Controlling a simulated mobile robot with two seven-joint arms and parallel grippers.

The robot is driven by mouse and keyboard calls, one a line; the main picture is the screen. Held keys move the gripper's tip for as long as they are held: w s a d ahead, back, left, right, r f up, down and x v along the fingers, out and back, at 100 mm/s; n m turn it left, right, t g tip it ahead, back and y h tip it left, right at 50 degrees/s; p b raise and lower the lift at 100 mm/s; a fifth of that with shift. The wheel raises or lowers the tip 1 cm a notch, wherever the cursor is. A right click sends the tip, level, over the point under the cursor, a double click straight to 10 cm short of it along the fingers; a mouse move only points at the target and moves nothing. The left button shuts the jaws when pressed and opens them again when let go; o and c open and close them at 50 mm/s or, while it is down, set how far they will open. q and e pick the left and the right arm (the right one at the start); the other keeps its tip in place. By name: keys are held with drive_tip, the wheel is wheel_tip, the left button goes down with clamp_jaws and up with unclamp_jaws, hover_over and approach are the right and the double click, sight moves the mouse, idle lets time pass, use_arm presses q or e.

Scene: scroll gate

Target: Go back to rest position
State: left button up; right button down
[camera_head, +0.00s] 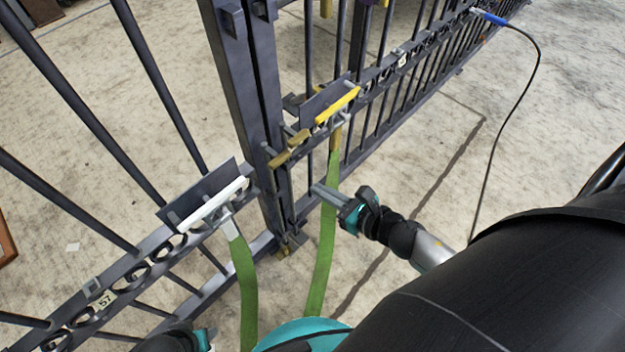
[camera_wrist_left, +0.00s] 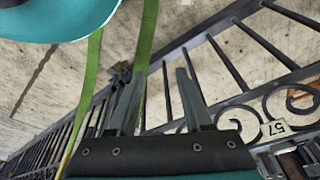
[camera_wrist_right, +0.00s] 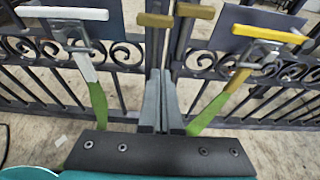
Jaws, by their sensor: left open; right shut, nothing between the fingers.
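My right gripper (camera_head: 318,190) is shut and empty in the head view, in front of the green strap under the yellow handle. In the right wrist view its fingers (camera_wrist_right: 163,100) are together, pointing at the gate's middle posts. My left gripper shows in the left wrist view (camera_wrist_left: 158,95) with its fingers apart and nothing between them; a green strap passes behind. In the head view only a piece of my left wrist shows at the bottom edge. The dark metal gate (camera_head: 240,90) stands in front of me.
A white handle (camera_head: 212,205) and a yellow handle (camera_head: 338,105) sit on the gate, each with a green strap (camera_head: 246,285) running down from it. A brass latch piece (camera_head: 290,148) is at the middle posts. A black cable (camera_head: 490,150) hangs at the right.

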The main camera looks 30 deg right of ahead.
drive_tip(key=shift+s+r, duration=0.1)
drive_tip(key=shift+s, duration=0.05)
drive_tip(key=s+d+f+m+g+h+p, duration=0.2)
drive_tip(key=s+d+f+m, duration=0.15)
drive_tip(key=f+m, duration=0.45)
drive_tip(key=s+d+f+m+g+h+p, duration=0.25)
drive_tip(key=s+f+m, duration=0.2)
drive_tip(key=m, duration=0.65)
use_arm(q)
drive_tip(key=s+a+f+p, duration=0.4)
drive_tip(key=s+a+f, duration=0.3)
drive_tip(key=s+f, duration=0.2)
drive_tip(key=s, duration=0.2)
drive_tip(key=shift+s+a+f+y, duration=0.3)
drive_tip(key=shift+s+y, duration=0.1)
use_arm(e)
drive_tip(key=s+a+f+m+g, duration=0.1)
drive_tip(key=s+f+m+g, duration=0.2)
drive_tip(key=s+m, duration=0.5)
drive_tip(key=s+a+f+m+g, duration=0.1)
drive_tip(key=s+f+m+g, duration=0.2)
drive_tip(key=s+m, duration=0.6)
wheel_tip(320, 180, down, 2)
drive_tip(key=shift+f+m+h, duration=0.15)
drive_tip(key=shift+m+h, duration=0.3)
drive_tip(key=shift+m, duration=0.45)
